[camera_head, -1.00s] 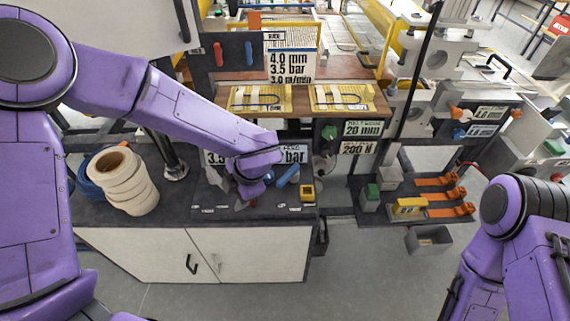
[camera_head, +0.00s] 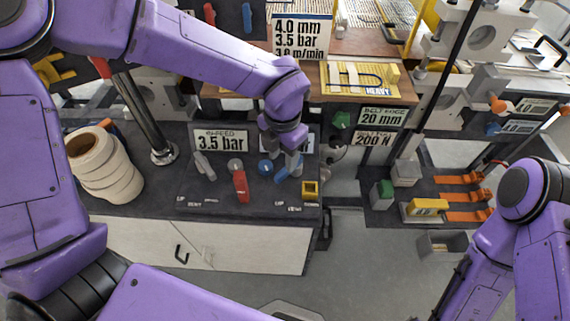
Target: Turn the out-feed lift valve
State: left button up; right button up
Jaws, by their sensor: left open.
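A valve with a blue lever (camera_head: 282,174) and a blue round part stands on the dark bench top. A valve with a red lever (camera_head: 241,186) stands to its left, and a grey lever (camera_head: 205,167) is further left. I cannot read which one is labelled out-feed. My left gripper (camera_head: 295,164) is open, pointing down at the upper end of the blue lever. I cannot tell whether it touches the lever. A sign reading 3.5 bar (camera_head: 221,142) stands behind the levers. Another sign behind the blue lever is mostly hidden by my left gripper.
Rolls of white tape (camera_head: 105,168) stand at the bench's left, beside a metal post (camera_head: 147,115). Signs reading 20 mm (camera_head: 382,117) and 200 N (camera_head: 375,139) are right of the bench. Orange clamps (camera_head: 460,198) lie further right.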

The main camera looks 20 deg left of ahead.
aim_at(284, 170)
pick_arm(q)
jog(key=f, duration=0.3)
jog(key=w+f, duration=0.1)
jog(key=f, duration=0.2)
jog(key=shift+w, duration=0.15)
jog(key=shift+s+r, duration=0.15)
jog(key=shift+s, duration=0.2)
jog(key=shift+w, duration=0.1)
grip_shut()
pick_arm(e)
jog(key=shift+w+r, duration=0.25)
jog(key=shift+w, duration=0.05)
